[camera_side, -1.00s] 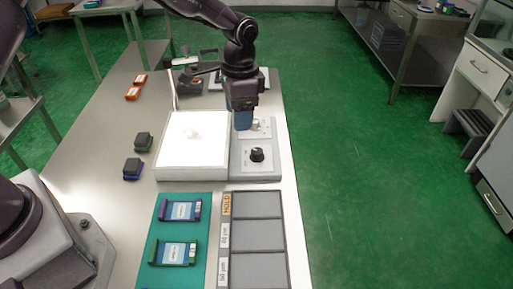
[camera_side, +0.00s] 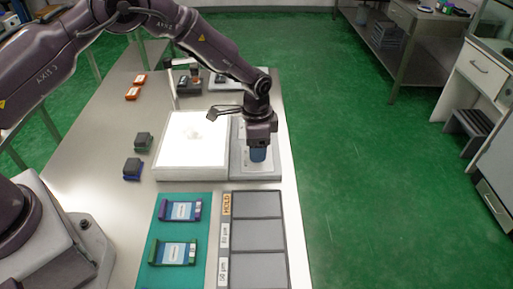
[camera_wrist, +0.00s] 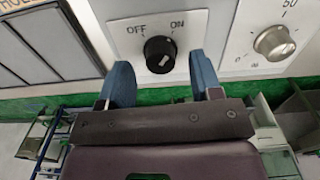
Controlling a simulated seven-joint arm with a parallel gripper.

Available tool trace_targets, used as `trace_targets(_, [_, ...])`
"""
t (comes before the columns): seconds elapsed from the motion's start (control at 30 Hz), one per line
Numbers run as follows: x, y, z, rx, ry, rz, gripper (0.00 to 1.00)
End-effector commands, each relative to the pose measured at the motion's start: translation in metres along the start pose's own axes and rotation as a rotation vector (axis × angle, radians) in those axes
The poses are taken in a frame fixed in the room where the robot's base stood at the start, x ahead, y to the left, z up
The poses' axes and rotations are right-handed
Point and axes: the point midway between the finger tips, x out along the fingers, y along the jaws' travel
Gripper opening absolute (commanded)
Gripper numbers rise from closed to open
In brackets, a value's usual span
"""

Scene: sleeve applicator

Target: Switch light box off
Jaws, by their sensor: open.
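The light box (camera_side: 193,140) glows bright white on the table in the side view. Its grey control panel (camera_side: 262,174) adjoins its right side. My gripper (camera_side: 258,154) points down over this panel and hides the black knob there. In the wrist view, the black rotary knob (camera_wrist: 160,54) sits below the OFF and ON labels, its pale pointer mark slanting up to the right, toward the ON side. The blue fingers of my gripper (camera_wrist: 161,72) are open on either side of the knob, with visible gaps. I cannot tell their exact height above the panel.
A silver dial (camera_wrist: 275,43) with numbers is right of the knob in the wrist view. A grey HOLD tray (camera_side: 256,236) and a teal mat (camera_side: 180,245) with two labelled pieces lie in front. Small dark blocks (camera_side: 133,168) are left of the light box.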

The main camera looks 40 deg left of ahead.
Motion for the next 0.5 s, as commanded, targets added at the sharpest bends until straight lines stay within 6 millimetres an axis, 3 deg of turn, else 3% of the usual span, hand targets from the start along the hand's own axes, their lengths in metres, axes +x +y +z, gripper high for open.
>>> trace_targets(0.2, [0.0143,-0.0001,-0.0002,0.0,0.0,-0.001,0.59])
trace_targets(0.47, [0.015,-0.0002,-0.0001,0.0,0.0,-0.001,0.59])
trace_targets(0.5, [0.0149,-0.0002,-0.0001,0.0,0.0,-0.001,0.5])
